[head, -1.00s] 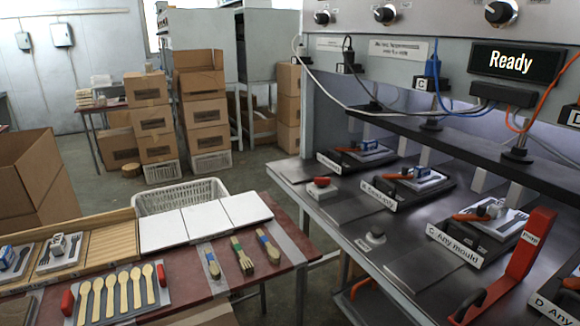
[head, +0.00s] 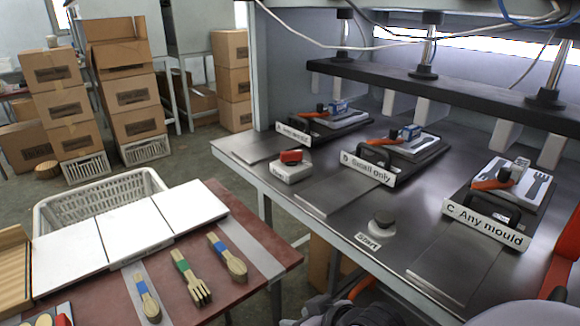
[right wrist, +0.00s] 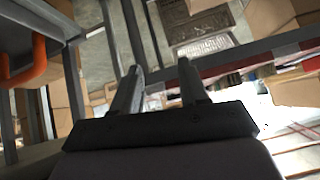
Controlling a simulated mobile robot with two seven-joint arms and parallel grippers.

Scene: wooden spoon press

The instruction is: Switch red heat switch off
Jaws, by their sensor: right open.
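The red switch (head: 291,157) sits on a small white box on the metal press bench, left of the middle in the head view. The box has a label on its front that is too small to read for certain. My right gripper (right wrist: 160,80) shows in the right wrist view with its two fingers apart and nothing between them. It points at shelving, boxes and the floor; the red switch is not visible there. Grey parts of my arm show at the bottom right of the head view, well below the switch. My left gripper is in no frame.
A dark start button (head: 382,219) stands nearer on the bench. Mould stations B (head: 367,169) and C (head: 486,226) lie behind, under a dark press bar (head: 430,88). A red table (head: 262,262) with utensils and a white basket (head: 95,203) are at left.

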